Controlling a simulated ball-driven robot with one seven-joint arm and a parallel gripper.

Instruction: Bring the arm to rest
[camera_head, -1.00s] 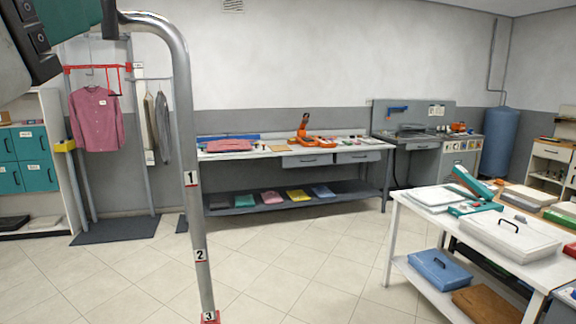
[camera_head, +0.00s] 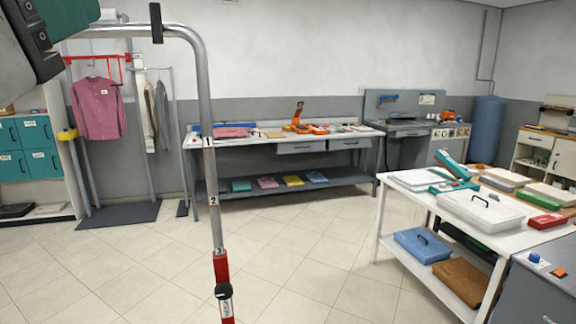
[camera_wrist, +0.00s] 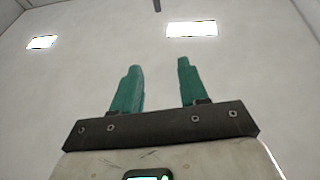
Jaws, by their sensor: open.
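My gripper (camera_wrist: 160,90) shows in the wrist view with two green fingers. They are spread apart with nothing between them. Behind them are only a pale ceiling and lit panels (camera_wrist: 191,29), so the gripper faces upward. In the head view, part of my arm (camera_head: 35,40) shows at the top left corner, in dark and teal. The fingers are not visible in the head view.
A grey pole (camera_head: 209,120) with a red lower part stands close in front. A rail holds a pink shirt (camera_head: 98,108). A workbench (camera_head: 250,143) lines the back wall. A white table (camera_head: 405,200) with boxes is at right. The tiled floor (camera_head: 280,260) between is clear.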

